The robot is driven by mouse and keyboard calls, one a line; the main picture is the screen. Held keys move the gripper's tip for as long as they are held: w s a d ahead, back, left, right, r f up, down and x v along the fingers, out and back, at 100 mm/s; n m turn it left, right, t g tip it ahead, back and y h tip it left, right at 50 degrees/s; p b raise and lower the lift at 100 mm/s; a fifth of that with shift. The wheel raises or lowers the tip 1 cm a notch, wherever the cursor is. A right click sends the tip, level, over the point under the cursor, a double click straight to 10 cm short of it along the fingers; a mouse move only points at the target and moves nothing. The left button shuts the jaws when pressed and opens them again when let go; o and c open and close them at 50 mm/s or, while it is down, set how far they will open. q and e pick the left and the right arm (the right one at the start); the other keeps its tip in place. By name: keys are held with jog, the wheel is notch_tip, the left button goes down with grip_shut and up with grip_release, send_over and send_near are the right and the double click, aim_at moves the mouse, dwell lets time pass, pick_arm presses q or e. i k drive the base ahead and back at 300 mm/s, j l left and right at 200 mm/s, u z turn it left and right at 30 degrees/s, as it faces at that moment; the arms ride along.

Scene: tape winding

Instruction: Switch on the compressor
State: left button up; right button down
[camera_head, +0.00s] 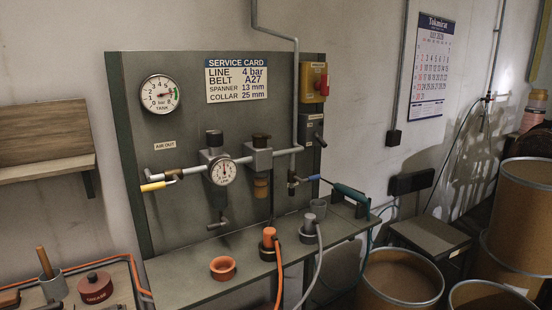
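A yellow box with a red part on its front (314,82) is mounted at the upper right of the grey panel (180,120); it looks like a switch box, but its on or off position is too small to tell. A grey box with a dark lever (313,130) sits just below it. A round tank gauge (160,94) is at the panel's upper left, and a smaller line gauge (222,172) is on the pipe lower down. No compressor body can be made out. Neither of my grippers is in view.
A shelf below the panel (190,287) holds an orange ring (223,268) and two hose fittings, one orange (269,238) and one grey (309,227). Brown drums (400,280) stand at the lower right. A wooden wall shelf (45,145) is at left.

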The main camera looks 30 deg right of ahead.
aim_at(319, 139)
jog(key=z, duration=1.15)
